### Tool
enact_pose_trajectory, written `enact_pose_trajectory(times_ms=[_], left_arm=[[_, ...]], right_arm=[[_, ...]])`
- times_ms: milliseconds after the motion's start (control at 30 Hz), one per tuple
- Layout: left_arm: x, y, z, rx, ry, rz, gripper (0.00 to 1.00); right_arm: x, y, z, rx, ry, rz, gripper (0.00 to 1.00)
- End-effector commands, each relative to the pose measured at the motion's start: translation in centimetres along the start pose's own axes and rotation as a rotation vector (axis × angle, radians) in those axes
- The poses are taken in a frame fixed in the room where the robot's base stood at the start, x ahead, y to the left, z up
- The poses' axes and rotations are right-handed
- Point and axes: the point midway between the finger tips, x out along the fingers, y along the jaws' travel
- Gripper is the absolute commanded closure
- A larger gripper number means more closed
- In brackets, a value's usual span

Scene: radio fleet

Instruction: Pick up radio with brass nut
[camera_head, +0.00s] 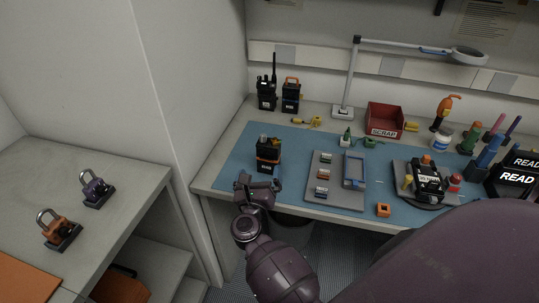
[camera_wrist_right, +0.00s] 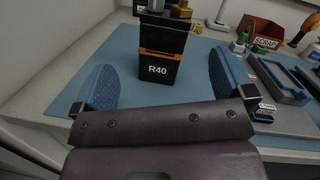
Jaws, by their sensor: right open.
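A black radio with an orange band (camera_head: 268,156) stands upright on the blue mat, near its left front. In the right wrist view the radio (camera_wrist_right: 160,58) bears the label R40, and a brass-coloured fitting (camera_wrist_right: 182,12) shows on its top, partly cut off by the frame edge. My right gripper (camera_head: 259,184) is open and empty just in front of this radio. In the wrist view its blue finger pads are spread, one to each side of the radio, with gaps on both sides. My left gripper is not in view.
Two black radios (camera_head: 266,96) (camera_head: 291,96) stand at the back left. A grey tray (camera_head: 318,197) with small parts lies right of the R40 radio. A red scrap bin (camera_head: 385,118), a lamp (camera_head: 343,111) and another radio (camera_head: 428,183) stand farther right. Padlocks (camera_head: 95,190) sit on the left counter.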

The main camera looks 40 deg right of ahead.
Motion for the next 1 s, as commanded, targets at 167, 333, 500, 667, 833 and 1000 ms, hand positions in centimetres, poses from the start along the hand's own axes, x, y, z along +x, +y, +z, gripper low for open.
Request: enact_pose_trajectory(times_ms=[167, 333, 500, 667, 833, 1000], left_arm=[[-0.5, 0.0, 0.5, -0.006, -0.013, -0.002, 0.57], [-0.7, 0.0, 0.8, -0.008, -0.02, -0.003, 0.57], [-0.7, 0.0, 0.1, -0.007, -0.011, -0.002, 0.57], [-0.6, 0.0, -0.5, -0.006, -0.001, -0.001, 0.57], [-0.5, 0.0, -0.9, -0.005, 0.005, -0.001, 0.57], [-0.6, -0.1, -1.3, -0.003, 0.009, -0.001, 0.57]], right_arm=[[0.5, 0.6, -0.4, 0.258, 0.128, -0.094, 0.0], [1.7, 0.6, -0.9, 0.315, 0.157, -0.119, 0.0], [4.2, 0.4, -1.3, 0.314, 0.155, -0.118, 0.0], [5.7, 0.3, -1.6, 0.313, 0.156, -0.117, 0.0], [6.5, 0.2, -1.8, 0.31, 0.155, -0.117, 0.0], [8.8, 0.4, -2.3, 0.309, 0.153, -0.116, 0.0]])
